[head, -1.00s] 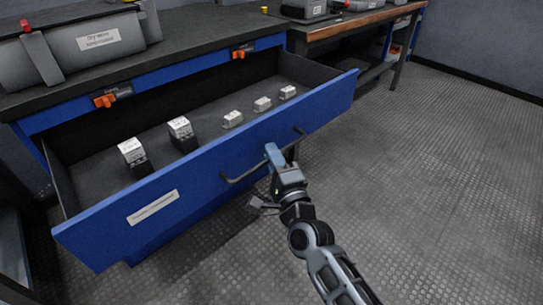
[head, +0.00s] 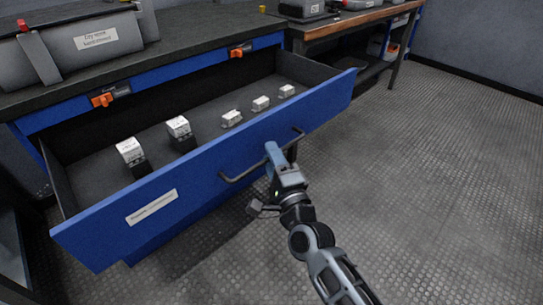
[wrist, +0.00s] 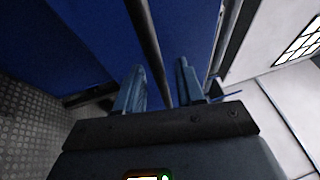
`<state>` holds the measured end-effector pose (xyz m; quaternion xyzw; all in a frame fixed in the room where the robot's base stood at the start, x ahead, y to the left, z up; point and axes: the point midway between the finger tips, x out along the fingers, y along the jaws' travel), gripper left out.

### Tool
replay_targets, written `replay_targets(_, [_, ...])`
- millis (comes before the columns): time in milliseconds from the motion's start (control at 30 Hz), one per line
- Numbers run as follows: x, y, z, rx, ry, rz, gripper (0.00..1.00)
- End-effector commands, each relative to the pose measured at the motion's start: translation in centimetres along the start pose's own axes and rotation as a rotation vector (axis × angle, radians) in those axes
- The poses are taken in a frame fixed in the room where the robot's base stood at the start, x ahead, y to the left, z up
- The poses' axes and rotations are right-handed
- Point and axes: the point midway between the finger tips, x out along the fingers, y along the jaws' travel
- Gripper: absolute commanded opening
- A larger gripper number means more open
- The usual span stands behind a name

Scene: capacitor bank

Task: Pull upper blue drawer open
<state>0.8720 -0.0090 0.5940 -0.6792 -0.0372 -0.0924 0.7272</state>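The upper blue drawer (head: 190,187) stands pulled far out of the bench in the head view, with a white label on its front. Its dark bar handle (head: 237,178) runs along the front; the bar also shows in the wrist view (wrist: 146,32). My gripper (head: 271,150) is at the right part of the handle. In the wrist view my gripper's two blue fingers (wrist: 159,88) stand apart, with the handle bar between them. Gaps show on both sides of the bar, so the fingers are open around it and not clamped.
Several small white-topped blocks (head: 178,127) stand inside the drawer. Orange latches (head: 103,99) sit on the blue rail above it. A grey case (head: 70,50) rests on the dark bench top. The textured floor (head: 430,190) to the right is clear.

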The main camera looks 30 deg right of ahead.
Motion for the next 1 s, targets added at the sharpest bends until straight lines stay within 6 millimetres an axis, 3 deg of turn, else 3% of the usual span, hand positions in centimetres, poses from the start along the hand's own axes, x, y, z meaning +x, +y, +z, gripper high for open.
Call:
replay_targets(300, [-5.0, 0.1, 0.0, -0.001, -0.001, 0.003, 0.38])
replay_targets(467, [-6.7, 0.1, 0.0, -0.001, -0.001, 0.002, 0.38])
replay_targets(1000, [-7.2, 0.0, 0.0, 0.000, -0.001, 0.000, 0.38])
